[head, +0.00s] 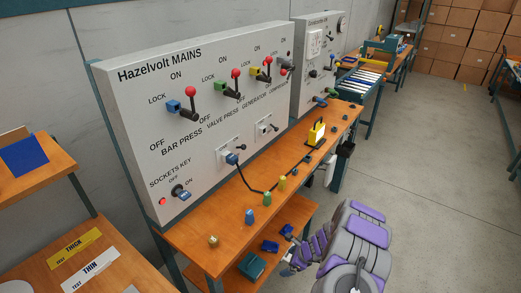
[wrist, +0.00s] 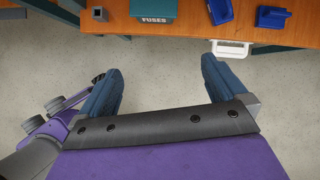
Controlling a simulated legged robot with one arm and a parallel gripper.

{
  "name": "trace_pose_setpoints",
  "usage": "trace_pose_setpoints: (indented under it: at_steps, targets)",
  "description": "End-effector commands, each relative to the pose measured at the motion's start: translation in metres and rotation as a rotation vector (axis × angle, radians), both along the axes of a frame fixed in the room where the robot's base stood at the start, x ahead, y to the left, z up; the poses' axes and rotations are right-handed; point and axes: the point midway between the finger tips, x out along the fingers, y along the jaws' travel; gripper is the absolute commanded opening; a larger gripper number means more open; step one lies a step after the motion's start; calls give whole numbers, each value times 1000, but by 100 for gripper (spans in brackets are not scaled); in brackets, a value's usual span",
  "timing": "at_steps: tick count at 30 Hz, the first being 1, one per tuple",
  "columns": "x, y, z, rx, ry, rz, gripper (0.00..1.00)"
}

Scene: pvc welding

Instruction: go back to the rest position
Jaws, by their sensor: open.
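My gripper shows in the wrist view (wrist: 161,66) with its two blue fingers wide apart and nothing between them. In the head view, my grey and purple arm is at the lower right, in front of the workbench (head: 185,240). Its gripper end is beside the bench's lower shelf, and the fingers are hard to make out there. In the wrist view, the fingertips point toward a wooden edge (wrist: 130,28); the right fingertip is close to a white handle-like piece (wrist: 231,50) there.
A teal fuses box (wrist: 153,10) and blue bins (wrist: 272,17) sit on the wooden surface beyond the fingers. The Hazelvolt panel (head: 130,100) stands behind the bench. A yellow device (head: 316,134) and small coloured parts lie on top. Open floor (head: 430,170) is at the right.

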Motion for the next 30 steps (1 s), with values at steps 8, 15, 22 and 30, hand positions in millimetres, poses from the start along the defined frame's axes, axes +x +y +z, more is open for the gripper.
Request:
trace_pose_setpoints:
  at_steps: [8,15,22,30]
  targets:
    - [1,57,94,69,-121,262,99]
    - [-27,100,189,97,-242,563,99]
    - [-74,121,265,83,-338,849,99]
    - [-145,121,332,20,-410,1166,99]
